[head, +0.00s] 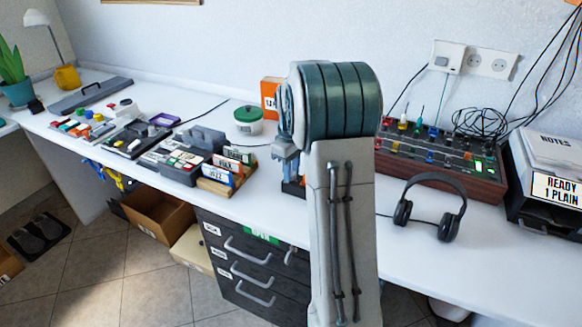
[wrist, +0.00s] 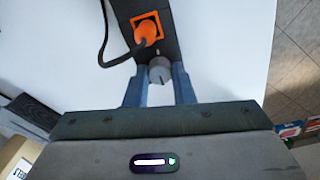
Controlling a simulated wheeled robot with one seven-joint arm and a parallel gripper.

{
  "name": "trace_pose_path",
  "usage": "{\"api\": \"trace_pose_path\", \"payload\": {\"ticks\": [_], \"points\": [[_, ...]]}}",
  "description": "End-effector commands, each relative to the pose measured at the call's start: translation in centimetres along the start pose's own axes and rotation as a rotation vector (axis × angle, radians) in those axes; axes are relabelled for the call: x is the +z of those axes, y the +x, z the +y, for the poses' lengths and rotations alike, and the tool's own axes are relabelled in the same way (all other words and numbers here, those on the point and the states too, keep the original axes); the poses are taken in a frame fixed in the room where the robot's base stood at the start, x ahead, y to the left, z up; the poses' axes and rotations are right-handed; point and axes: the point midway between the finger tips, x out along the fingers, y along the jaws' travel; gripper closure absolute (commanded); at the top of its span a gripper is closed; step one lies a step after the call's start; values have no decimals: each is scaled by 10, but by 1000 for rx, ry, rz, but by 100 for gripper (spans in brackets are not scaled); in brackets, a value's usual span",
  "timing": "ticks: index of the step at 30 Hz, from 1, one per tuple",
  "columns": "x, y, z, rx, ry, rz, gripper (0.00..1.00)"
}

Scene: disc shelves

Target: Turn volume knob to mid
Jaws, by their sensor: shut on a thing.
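The volume knob (wrist: 160,71) is a grey round knob at the end of a dark narrow unit (wrist: 172,42), in the wrist view. My gripper (wrist: 161,80) has its two blue fingers on either side of the knob and is shut on it. A thin dark mark shows on the knob's top; its exact setting is too small to tell. In the head view my gripper (head: 285,160) points down at the dark unit (head: 292,188) on the white desk. My arm hides part of the unit, and the knob cannot be made out there.
An orange plug (wrist: 147,29) with a black cable sits in the unit beside the knob. Card boxes (head: 222,172) stand left of my gripper, and a green-lidded tub (head: 248,120) behind. Headphones (head: 430,208) and a mixer (head: 440,160) are right of my arm. Drawers (head: 250,265) are below.

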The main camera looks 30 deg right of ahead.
Motion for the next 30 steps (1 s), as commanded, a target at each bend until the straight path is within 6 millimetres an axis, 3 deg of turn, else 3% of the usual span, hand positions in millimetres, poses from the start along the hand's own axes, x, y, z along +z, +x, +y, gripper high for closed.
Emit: {"api": "trace_pose_path", "payload": {"ticks": [30], "points": [[0,-2,0,0,949,-1,100]]}}
